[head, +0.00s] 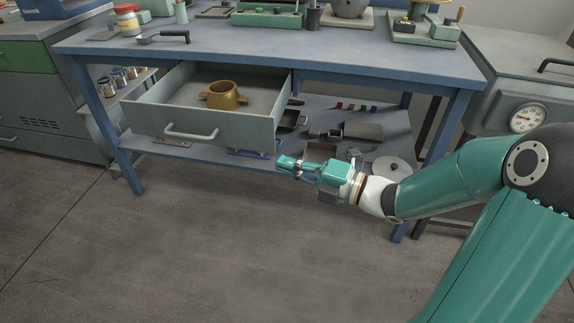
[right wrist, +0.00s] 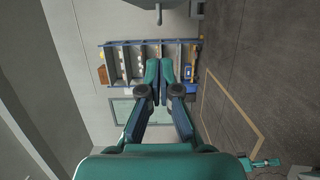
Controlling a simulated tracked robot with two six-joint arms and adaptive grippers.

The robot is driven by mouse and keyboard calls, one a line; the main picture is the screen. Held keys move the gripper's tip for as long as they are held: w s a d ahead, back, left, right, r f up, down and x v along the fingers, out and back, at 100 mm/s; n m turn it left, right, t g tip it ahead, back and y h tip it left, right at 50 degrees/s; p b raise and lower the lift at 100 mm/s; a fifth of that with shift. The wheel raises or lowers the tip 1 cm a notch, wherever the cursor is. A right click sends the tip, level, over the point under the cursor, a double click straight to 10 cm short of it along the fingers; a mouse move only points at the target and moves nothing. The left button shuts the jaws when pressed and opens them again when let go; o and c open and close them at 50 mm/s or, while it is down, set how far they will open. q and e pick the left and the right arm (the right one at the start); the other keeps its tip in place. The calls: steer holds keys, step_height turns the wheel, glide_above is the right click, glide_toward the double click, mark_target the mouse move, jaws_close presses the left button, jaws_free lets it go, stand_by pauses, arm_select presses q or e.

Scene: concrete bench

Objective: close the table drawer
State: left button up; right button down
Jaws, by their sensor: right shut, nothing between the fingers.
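The table drawer (head: 200,127) is pulled out under the left part of the blue-legged table (head: 330,62). Its grey front bears a bar handle (head: 190,133) and faces me. A brass-coloured two-handled pot (head: 223,96) sits inside. My right gripper (head: 283,162) is shut and empty, to the right of the drawer front and a little lower in the picture, pointing left. Its closed fingers also show in the right wrist view (right wrist: 165,72). A small teal shape (right wrist: 265,163) at that view's lower right looks like my left gripper; its fingers are too small to read.
The tabletop carries a jar (head: 127,20), a black-handled tool (head: 164,37) and a green tray (head: 268,16). A gauge cabinet (head: 525,118) stands at right. Floor before the drawer is clear.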

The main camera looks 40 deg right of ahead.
mark_target(260, 142)
steer(key=w, duration=0.6)
steer(key=w+a+b, duration=0.1)
steer(key=w, duration=0.2)
steer(key=shift+w, duration=0.1)
arm_select(q)
steer(key=shift+f, duration=0.55)
arm_select(e)
steer(key=shift+w+d, duration=0.35)
steer(key=shift+d, duration=0.1)
